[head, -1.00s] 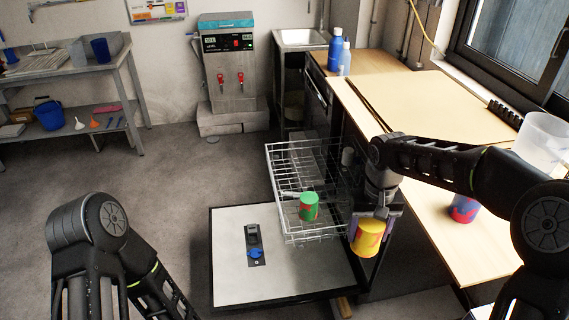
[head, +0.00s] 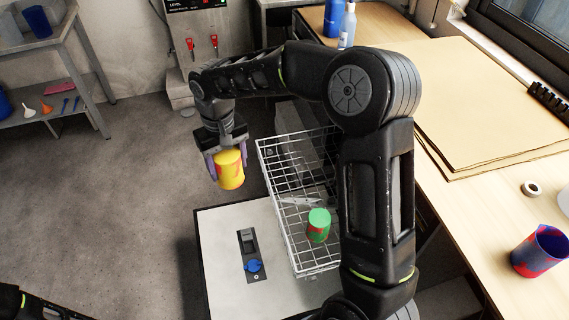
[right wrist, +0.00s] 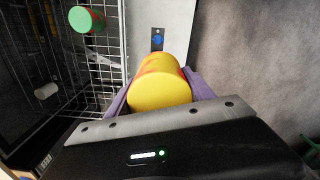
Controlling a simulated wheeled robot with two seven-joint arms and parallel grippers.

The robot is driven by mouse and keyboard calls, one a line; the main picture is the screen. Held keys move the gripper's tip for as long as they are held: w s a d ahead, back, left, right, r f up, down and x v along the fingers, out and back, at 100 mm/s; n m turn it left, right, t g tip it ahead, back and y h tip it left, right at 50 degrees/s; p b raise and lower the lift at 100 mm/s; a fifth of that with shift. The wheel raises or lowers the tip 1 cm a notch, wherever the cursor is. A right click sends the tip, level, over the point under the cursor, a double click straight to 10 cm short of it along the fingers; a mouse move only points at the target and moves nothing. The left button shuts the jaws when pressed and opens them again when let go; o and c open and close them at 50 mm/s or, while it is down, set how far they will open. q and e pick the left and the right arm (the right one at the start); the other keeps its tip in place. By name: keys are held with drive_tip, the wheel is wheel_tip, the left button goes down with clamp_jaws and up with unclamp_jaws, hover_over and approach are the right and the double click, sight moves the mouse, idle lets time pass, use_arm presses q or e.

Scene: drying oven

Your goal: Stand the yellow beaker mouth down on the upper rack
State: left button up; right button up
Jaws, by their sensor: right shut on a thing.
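The yellow beaker (head: 231,172), with red patches, is held in my right gripper (head: 226,165). In the right wrist view the beaker (right wrist: 159,92) sits between both purple fingers, its closed yellow end towards the camera. In the head view that closed end faces up, so the mouth, which is hidden, points down. The beaker hangs in the air left of the wire rack (head: 290,183), outside its side wall. A green beaker with red patches (head: 319,226) stands closed end up on the rack; it also shows in the right wrist view (right wrist: 86,20). My left gripper is out of the picture.
The open oven door (head: 222,262), with a blue-capped fitting (head: 254,266), lies below the rack. A blue and red beaker (head: 540,252) and a tape roll (head: 535,188) are on the wooden worktop (head: 470,215). My right forearm crosses above the rack and hides part of it.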

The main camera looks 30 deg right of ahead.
drive_tip(key=shift+s+r, duration=0.1)
drive_tip(key=shift+s, duration=0.05)
drive_tip(key=d+f+m+b, duration=1.1)
drive_tip(key=d+f+m, duration=0.9)
drive_tip(key=d, duration=0.4)
drive_tip(key=shift+s+m, duration=0.35)
drive_tip(key=shift+m, duration=0.45)
drive_tip(key=shift+f+b, duration=2.2)
drive_tip(key=shift+f, duration=1.05)
drive_tip(key=shift+f, duration=0.25)
drive_tip(key=o, duration=1.6)
drive_tip(key=shift+c, duration=0.2)
